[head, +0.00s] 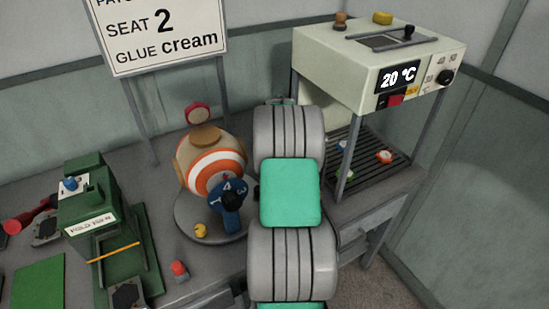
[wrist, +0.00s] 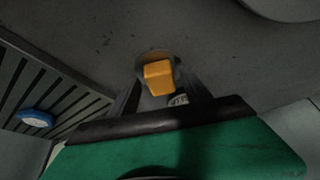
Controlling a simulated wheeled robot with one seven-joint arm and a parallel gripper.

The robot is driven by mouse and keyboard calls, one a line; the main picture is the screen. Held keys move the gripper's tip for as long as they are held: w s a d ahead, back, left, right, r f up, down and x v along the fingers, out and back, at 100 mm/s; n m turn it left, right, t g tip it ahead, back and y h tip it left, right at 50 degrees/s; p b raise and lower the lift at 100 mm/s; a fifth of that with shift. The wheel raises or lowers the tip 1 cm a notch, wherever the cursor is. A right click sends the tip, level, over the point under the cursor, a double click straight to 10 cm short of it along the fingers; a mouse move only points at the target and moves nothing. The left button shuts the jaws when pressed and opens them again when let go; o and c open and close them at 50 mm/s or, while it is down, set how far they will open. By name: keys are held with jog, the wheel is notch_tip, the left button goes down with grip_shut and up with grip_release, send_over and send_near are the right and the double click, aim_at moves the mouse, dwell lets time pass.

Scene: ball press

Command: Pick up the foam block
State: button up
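An orange-yellow block, the likely foam block (wrist: 158,79), shows in the wrist view at the upper middle. My gripper (wrist: 159,82) has its two dark fingers on either side of the block, with the tips close to its sides. The picture is too dark to tell whether the fingers touch it or a small gap is left. A round brownish shape shows just behind the block. In the head view my grey and green arm hides the gripper and the block.
A slatted rack (wrist: 60,88) with a blue round piece (wrist: 35,117) lies left in the wrist view. In the head view the cream oven (head: 335,52) stands at right. The striped ball (head: 215,168) and green press (head: 90,205) stand left of my arm.

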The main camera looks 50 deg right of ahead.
grip_shut()
dwell(0.4)
jog(key=shift+r, duration=0.5)
jog(key=s+a+r+b, duration=0.3)
jog(key=s+a+r, duration=0.4)
jog(key=s+r, duration=0.5)
jog(key=shift+a, duration=0.3)
jog(key=shift+c, duration=2.2)
grip_release()
jog(key=c, duration=0.7)
